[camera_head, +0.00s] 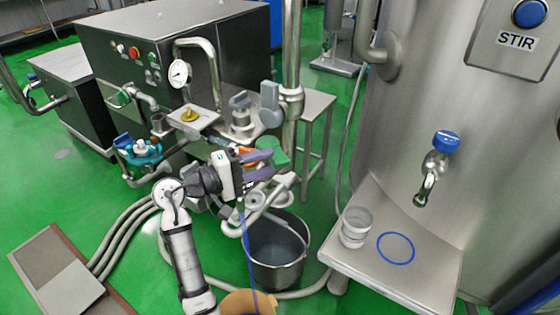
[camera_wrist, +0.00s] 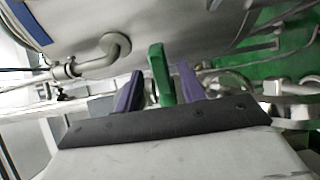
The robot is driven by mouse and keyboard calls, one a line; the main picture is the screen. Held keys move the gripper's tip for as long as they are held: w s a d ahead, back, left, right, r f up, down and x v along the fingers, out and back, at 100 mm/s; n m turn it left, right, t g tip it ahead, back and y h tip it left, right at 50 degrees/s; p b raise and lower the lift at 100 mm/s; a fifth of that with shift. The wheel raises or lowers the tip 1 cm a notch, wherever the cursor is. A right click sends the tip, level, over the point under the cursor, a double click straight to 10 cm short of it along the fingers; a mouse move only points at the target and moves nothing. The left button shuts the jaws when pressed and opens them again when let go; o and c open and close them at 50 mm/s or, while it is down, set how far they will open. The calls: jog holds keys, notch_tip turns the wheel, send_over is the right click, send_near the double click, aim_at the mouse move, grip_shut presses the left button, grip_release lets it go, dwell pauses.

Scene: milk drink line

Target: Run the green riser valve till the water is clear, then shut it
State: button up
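The green riser valve handle (camera_head: 273,148) is on the pipework in the middle, beside the vertical steel pipe. My gripper (camera_head: 262,164) is at the handle, its two purple fingers pointing right. In the wrist view the green handle (camera_wrist: 160,74) stands upright between the purple fingers (camera_wrist: 158,90). A gap shows on both sides of the handle, so the gripper is open around it. The valve body is mostly hidden by my gripper.
A dark machine (camera_head: 125,45) with a pressure gauge (camera_head: 180,73) stands behind. A blue-handled tap (camera_head: 440,155) hangs over a steel shelf (camera_head: 430,275) with a clear cup (camera_head: 356,226) and a blue ring (camera_head: 396,248).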

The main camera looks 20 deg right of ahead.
jog(key=s+a+b, duration=0.1)
jog(key=a, duration=0.6)
jog(key=shift+a, duration=0.35)
